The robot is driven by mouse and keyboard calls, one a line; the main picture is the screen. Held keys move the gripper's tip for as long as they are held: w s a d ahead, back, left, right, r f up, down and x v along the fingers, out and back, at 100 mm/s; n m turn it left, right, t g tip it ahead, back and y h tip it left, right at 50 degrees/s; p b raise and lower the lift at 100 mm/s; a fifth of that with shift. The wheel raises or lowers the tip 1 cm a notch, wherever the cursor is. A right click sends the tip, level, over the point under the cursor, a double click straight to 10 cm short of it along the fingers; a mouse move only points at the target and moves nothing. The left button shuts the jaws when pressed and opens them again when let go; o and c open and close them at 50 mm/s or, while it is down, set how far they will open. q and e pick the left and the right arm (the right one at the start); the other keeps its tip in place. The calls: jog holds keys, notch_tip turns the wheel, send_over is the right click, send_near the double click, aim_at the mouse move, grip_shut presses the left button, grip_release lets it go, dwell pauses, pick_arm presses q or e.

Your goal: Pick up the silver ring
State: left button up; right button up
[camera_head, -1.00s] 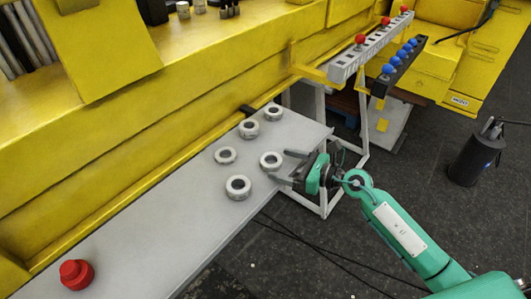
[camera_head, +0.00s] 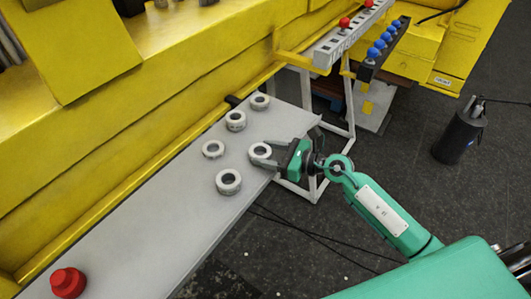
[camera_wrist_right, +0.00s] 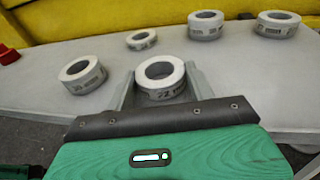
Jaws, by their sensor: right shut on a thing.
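Several silver rings lie on the grey table. My right gripper (camera_head: 271,157) reaches in from the right and is shut on one silver ring (camera_head: 259,151) near the table's right edge. The right wrist view shows this ring (camera_wrist_right: 160,73) between the two fingers, about at table height; I cannot tell whether it touches the table. The other rings sit apart from it: one nearer the front (camera_head: 228,182), one to the left (camera_head: 213,149), and two behind it (camera_head: 235,121) (camera_head: 260,102). My left gripper is not in view.
A red knob-like part (camera_head: 68,282) stands on the grey table (camera_head: 150,225) at the near left. A yellow machine body runs along the far side. Beyond the table are a rail with red knobs (camera_head: 335,45) and a bar with blue knobs (camera_head: 380,50). A black cylinder (camera_head: 460,135) stands on the floor.

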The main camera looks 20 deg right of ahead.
aim_at(268, 153)
notch_tip(268, 153, up, 20)
jog(key=b, duration=0.1)
jog(key=shift+f, duration=0.15)
dwell(0.4)
